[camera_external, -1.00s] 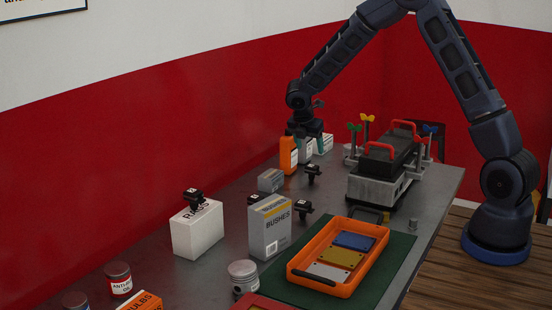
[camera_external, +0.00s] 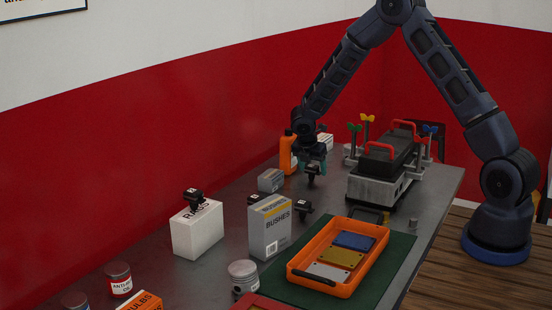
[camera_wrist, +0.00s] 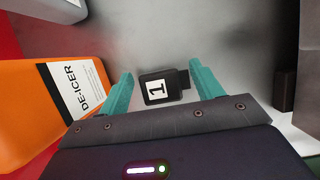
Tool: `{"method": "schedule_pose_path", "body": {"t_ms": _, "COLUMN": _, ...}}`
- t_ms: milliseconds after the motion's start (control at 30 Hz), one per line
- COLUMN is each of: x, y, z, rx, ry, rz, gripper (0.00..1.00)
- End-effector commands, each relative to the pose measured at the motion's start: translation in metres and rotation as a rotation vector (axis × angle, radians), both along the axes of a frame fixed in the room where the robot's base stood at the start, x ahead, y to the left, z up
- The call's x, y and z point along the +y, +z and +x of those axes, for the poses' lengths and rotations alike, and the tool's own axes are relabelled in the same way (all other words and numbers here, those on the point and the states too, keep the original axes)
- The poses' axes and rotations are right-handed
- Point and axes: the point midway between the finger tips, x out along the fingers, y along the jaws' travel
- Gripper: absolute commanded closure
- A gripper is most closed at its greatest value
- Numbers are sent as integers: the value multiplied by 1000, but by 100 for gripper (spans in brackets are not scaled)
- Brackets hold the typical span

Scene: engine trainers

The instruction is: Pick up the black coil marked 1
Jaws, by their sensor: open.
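The black coil marked 1 (camera_wrist: 158,88) stands on the grey table, its white label with the 1 showing in the wrist view. My gripper (camera_wrist: 160,85) is open, with one teal finger on each side of the coil in that view. I cannot tell whether the fingers are down at the coil's height, and no contact shows. In the external view my gripper (camera_external: 312,172) is over the coil, which shows only in part below the fingers (camera_external: 311,181).
The orange de-icer container (camera_wrist: 45,100) stands close left of my gripper in the wrist view. A small grey box (camera_external: 271,180) is nearby. The engine trainer (camera_external: 380,185) stands to the right. Other black coils sit by the BUSHES box (camera_external: 270,232) and on the white RAGS box (camera_external: 195,232).

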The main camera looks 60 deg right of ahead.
Motion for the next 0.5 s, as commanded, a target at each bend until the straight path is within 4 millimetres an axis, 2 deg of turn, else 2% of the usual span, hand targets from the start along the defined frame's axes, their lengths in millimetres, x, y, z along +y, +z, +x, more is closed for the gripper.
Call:
{"method": "schedule_pose_path", "body": {"t_ms": 133, "x": -6, "y": -14, "z": 0, "rx": 0, "ry": -1, "rz": 1, "gripper": 35}}
{"method": "schedule_pose_path", "body": {"t_ms": 367, "x": -7, "y": -14, "z": 0, "rx": -1, "ry": -1, "rz": 0, "gripper": 36}}
{"method": "schedule_pose_path", "body": {"t_ms": 500, "x": -6, "y": -14, "z": 0, "rx": -1, "ry": -1, "rz": 0, "gripper": 64}}
